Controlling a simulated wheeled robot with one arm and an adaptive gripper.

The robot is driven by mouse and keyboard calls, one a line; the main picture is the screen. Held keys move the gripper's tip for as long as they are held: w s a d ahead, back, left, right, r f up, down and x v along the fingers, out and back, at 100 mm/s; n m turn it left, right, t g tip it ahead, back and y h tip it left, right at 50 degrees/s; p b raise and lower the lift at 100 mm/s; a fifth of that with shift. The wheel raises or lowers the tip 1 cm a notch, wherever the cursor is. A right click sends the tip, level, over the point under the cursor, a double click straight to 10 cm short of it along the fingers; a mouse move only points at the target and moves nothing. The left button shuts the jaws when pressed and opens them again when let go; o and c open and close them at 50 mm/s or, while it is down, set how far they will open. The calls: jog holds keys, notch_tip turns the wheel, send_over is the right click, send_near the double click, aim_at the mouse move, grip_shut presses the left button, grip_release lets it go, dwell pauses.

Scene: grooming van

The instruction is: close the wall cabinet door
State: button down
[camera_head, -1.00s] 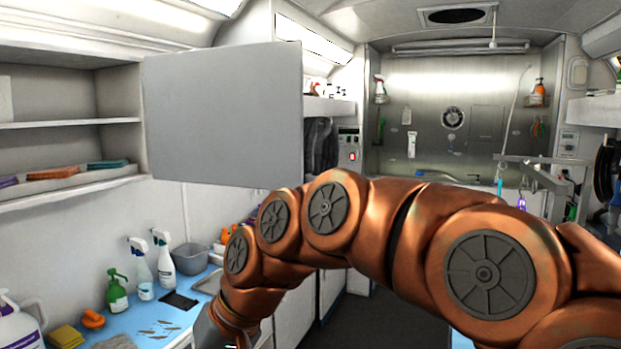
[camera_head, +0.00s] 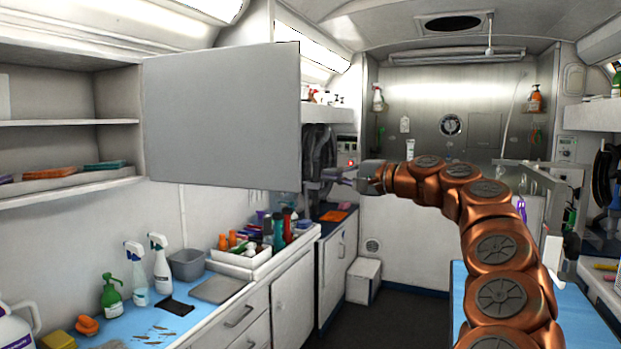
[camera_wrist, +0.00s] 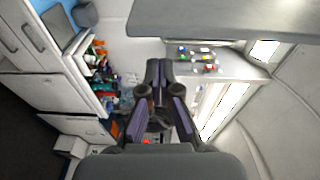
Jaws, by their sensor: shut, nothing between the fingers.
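The wall cabinet door (camera_head: 222,116) is a flat grey panel that stands wide open at the upper left. It hinges by the right end of the open wall cabinet (camera_head: 70,123), whose shelves show. My gripper (camera_head: 328,176) is shut and empty, just right of the door's free edge and near its lower corner; it seems apart from the door. In the wrist view, my gripper (camera_wrist: 155,68) points forward with its fingers together, and a grey panel edge, likely the door (camera_wrist: 215,22), spans the top.
Below the door, a counter (camera_head: 215,318) holds spray bottles (camera_head: 160,263), a grey tub (camera_head: 187,264) and a white tray (camera_head: 240,261) of bottles. A white box (camera_head: 363,280) stands on the floor. A blue-topped table (camera_head: 577,315) is at the right. The central aisle is clear.

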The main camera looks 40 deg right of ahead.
jog(key=w+a+m+h+p, duration=0.1)
jog(key=w+a+p, duration=0.1)
jog(key=w, duration=0.4)
jog(key=shift+w+f+t+p, duration=0.2)
jog(key=shift+t+p, duration=0.15)
jog(key=shift+t, duration=0.05)
dwell(1.2)
jog(key=shift+a, duration=0.2)
